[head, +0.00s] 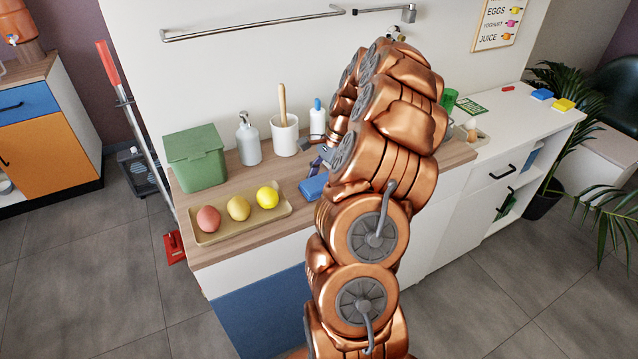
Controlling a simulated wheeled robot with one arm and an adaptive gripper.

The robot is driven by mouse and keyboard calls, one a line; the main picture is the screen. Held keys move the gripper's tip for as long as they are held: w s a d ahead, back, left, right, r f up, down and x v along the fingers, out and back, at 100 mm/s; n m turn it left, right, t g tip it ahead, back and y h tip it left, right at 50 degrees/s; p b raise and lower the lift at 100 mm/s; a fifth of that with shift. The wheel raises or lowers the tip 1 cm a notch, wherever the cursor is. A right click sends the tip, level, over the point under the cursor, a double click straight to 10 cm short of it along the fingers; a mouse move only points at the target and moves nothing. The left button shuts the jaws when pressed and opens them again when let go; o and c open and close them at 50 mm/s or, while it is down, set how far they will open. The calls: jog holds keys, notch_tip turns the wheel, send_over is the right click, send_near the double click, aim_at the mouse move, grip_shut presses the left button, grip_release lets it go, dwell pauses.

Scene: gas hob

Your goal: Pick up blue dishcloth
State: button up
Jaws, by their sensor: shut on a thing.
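The blue dishcloth (314,187) is on the wooden counter, right of the tray of fruit, and partly hidden behind my arm. A darker blue part rises from it toward my gripper (319,162). My gripper is small in view and points down at the cloth, with its fingers shut on it. My copper arm hides part of the gripper and the cloth's right side. I cannot tell whether the cloth is clear of the counter.
A tan tray (225,232) with a red, a yellow-brown and a yellow fruit lies left of the cloth. A green bin (196,158), soap dispenser (248,139), white utensil crock (284,136) and white bottle (317,118) stand behind. A wall rail (250,24) hangs above.

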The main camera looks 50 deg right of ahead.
aim_at(315, 182)
notch_tip(315, 182, up, 3)
jog(key=shift+d+r+b, duration=0.1)
jog(key=shift+r+b, duration=0.1)
jog(key=shift+b, duration=0.55)
jog(key=s+d+r+b, duration=0.1)
jog(key=s, duration=0.7)
jog(key=s+d+b, duration=0.2)
jog(key=s, duration=0.5)
jog(key=shift+s+d+r+b, duration=0.15)
jog(key=shift+s+r+b, duration=0.15)
jog(key=shift+s+r, duration=0.05)
jog(key=o, duration=0.4)
jog(key=c, duration=0.4)
jog(key=shift+o, duration=0.2)
